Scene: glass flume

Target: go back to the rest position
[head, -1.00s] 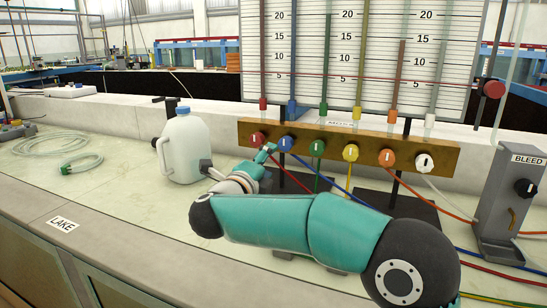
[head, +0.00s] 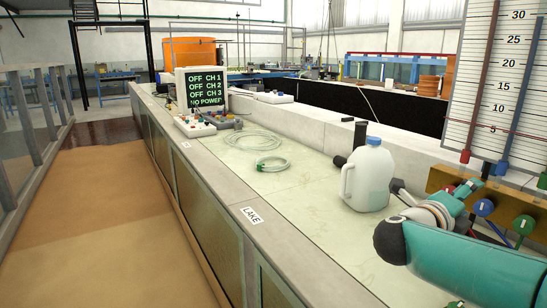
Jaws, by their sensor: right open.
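My right gripper (head: 468,188) is at the right of the head view, beside the brown valve board (head: 515,196). It is open, and I see nothing held in it. Its teal tip is in front of the board near the blue knob (head: 484,207) and partly covers the red knob's area. Whether it touches the board I cannot tell. My teal right arm comes in from the lower right. My left gripper does not show.
A white jug (head: 368,178) with a blue cap stands just left of my right gripper. A coiled hose (head: 272,163) lies on the bench. A display (head: 202,92) reads "NO POWER" at the far end. A clear floor walkway (head: 110,215) runs along the left.

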